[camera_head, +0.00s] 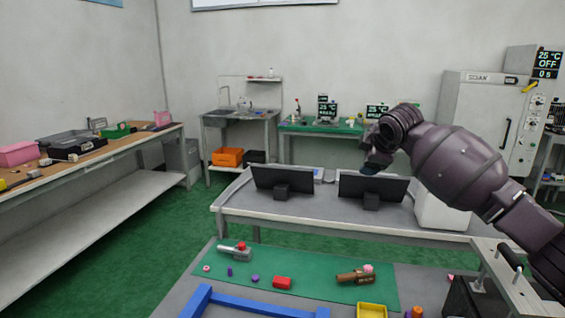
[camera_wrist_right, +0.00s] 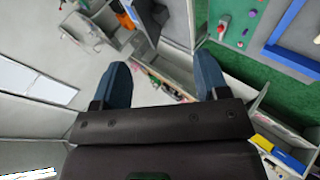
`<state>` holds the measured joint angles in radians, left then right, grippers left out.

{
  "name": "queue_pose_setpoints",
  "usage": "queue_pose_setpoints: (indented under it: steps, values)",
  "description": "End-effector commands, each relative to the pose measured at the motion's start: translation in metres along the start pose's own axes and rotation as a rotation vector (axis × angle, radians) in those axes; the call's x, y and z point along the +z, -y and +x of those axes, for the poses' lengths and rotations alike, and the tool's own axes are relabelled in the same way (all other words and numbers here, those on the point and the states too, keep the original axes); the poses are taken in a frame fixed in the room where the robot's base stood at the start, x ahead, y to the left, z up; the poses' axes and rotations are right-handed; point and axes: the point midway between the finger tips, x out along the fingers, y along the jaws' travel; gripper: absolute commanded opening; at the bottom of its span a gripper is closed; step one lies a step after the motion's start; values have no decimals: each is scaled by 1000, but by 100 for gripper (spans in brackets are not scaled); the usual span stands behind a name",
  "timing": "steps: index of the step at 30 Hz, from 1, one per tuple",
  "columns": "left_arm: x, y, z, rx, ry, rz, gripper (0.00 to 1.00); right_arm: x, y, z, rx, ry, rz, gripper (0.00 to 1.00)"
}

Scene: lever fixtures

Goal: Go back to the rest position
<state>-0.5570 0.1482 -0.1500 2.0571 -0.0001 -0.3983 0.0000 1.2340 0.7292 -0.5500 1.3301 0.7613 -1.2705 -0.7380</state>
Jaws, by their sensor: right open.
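My right arm comes in from the right in the head view, raised above the tables. Its gripper (camera_head: 371,167) hangs in front of the right monitor, partly hidden behind the wrist. In the right wrist view the two blue fingers of this gripper (camera_wrist_right: 162,75) stand wide apart with nothing between them. A grey lever fixture with a red knob (camera_head: 236,253) and a brown lever fixture with a pink knob (camera_head: 355,277) lie on the green mat (camera_head: 318,264), well below and apart from the gripper. My left gripper is not in view.
A long wooden bench (camera_head: 100,150) stands left. Green floor between is clear.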

Motion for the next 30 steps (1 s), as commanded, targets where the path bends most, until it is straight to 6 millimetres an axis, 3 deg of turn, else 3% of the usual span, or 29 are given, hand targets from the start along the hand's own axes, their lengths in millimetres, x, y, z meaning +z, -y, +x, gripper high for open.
queue_pose_setpoints:
  steps: [3,8,14,22,30]
  values:
    - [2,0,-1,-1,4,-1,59,-22,6,2,96,-88,67,68]
    - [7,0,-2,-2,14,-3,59,-40,29,9,190,-216,171,68]
    - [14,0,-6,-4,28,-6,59,-47,79,20,252,-373,313,68]
    - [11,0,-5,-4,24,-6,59,-29,167,29,286,-539,527,68]
    - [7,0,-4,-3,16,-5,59,12,255,25,303,-605,717,68]
